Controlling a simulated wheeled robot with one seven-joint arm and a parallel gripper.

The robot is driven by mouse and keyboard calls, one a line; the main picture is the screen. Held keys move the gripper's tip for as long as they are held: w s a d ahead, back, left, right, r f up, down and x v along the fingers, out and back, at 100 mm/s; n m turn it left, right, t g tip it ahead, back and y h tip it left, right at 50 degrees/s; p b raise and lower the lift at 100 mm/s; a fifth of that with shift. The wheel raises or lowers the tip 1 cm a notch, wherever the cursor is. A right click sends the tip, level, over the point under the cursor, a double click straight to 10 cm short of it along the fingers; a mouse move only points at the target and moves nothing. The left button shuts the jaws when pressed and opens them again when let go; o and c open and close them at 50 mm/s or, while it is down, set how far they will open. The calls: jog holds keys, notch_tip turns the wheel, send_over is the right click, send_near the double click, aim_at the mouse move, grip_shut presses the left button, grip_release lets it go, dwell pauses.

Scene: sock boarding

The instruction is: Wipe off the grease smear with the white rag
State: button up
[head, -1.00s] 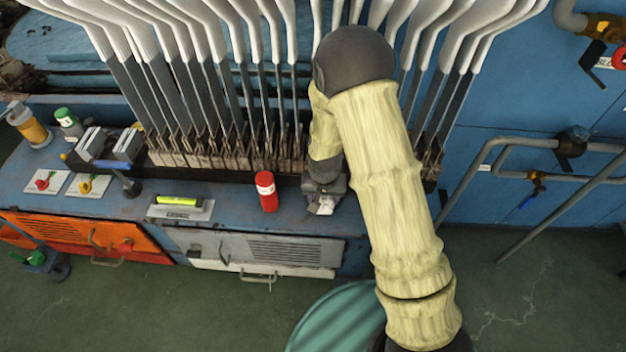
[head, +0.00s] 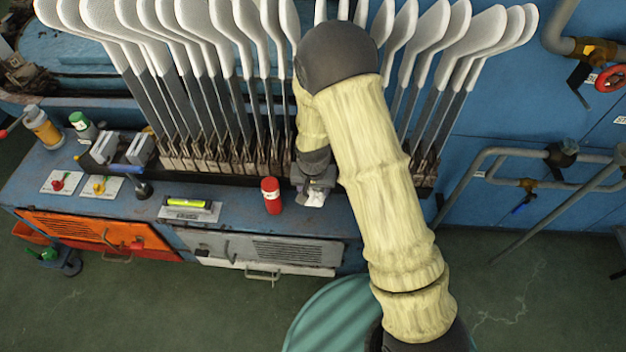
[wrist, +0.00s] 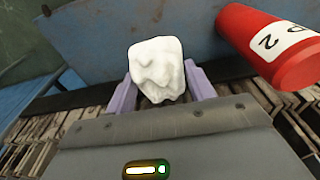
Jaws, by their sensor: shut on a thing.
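The white rag (wrist: 157,66) is bunched up between the two pale purple fingers of my gripper (wrist: 160,85) in the wrist view. My gripper is shut on it. In the head view my gripper (head: 316,193) is over the blue bench top, just right of the red can, and the rag (head: 314,199) shows as a small white patch below it. I cannot make out the grease smear; my arm and gripper cover part of the bench there. I cannot tell if the rag touches the surface.
The red can (head: 271,196) stands close to the left of my gripper; it also shows in the wrist view (wrist: 270,45). A row of white sock boards (head: 235,40) rises behind. A yellow-green level (head: 187,203) lies further left. Blue bench top (head: 235,198) between them is bare.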

jog(key=shift+r+p, duration=0.5)
jog(key=shift+r, duration=0.4)
jog(key=shift+w+f, duration=0.1)
jog(key=shift+s, duration=0.2)
jog(key=shift+d, duration=0.1)
